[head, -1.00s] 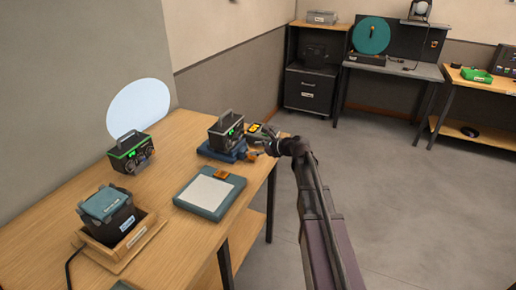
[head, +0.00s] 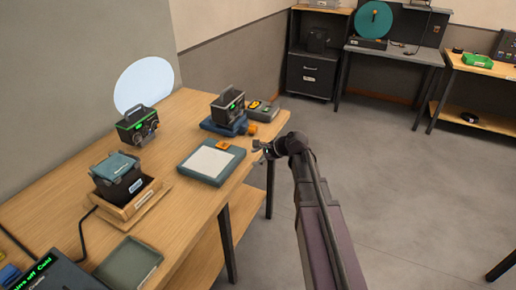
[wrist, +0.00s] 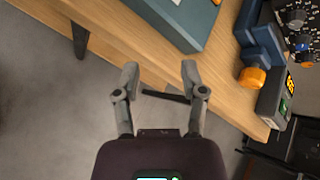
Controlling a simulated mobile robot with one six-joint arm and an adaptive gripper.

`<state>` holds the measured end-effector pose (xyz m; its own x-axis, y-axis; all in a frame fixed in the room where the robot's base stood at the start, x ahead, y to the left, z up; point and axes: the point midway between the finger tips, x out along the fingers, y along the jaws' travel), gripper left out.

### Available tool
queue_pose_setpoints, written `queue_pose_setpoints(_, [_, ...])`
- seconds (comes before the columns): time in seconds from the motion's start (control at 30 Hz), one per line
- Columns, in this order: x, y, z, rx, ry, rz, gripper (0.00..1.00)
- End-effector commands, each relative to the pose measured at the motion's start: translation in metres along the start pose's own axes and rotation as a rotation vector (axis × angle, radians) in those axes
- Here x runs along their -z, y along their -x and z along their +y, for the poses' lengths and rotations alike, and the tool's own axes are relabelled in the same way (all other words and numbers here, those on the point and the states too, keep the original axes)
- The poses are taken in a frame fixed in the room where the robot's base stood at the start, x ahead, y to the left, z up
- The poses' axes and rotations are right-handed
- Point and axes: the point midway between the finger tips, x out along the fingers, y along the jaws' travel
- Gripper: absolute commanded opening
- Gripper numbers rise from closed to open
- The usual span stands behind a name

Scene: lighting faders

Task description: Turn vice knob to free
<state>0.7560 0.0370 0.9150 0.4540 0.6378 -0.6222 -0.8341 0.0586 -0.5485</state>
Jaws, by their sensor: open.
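The blue vice (head: 222,127) sits on the wooden bench near its right edge, with a dark handled device (head: 228,106) in it. Its orange knob (head: 252,128) faces the bench's right edge. In the wrist view the knob (wrist: 252,78) shows at the right, with part of the blue vice body (wrist: 262,40) above it. My gripper (head: 262,149) is off the bench's edge, nearer the camera than the knob and apart from it. In the wrist view its two fingers (wrist: 160,78) are spread with nothing between them. The knob's markings are too small to read.
A dark box with a yellow display (head: 262,111) lies right of the vice. A teal flat pad (head: 212,163) lies in front of it. A wooden tray (head: 140,205) and another device (head: 137,126) stand left. The floor right of the bench (head: 390,180) is clear.

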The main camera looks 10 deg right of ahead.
Motion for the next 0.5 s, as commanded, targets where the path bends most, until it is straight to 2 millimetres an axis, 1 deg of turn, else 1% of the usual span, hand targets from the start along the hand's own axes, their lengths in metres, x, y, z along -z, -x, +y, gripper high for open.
queue_pose_setpoints(0.03, [0.000, -0.002, 0.011, -0.021, 0.038, 0.011, 0.54])
queue_pose_setpoints(0.17, [0.001, -0.005, 0.033, -0.080, 0.150, 0.042, 0.54])
queue_pose_setpoints(0.27, [0.003, -0.007, 0.053, -0.134, 0.249, 0.066, 0.54])
queue_pose_setpoints(0.37, [0.006, -0.009, 0.078, -0.205, 0.369, 0.092, 0.54])
queue_pose_setpoints(0.47, [0.009, -0.009, 0.110, -0.303, 0.523, 0.118, 0.54])
queue_pose_setpoints(0.5, [0.012, -0.008, 0.125, -0.352, 0.596, 0.128, 0.54])
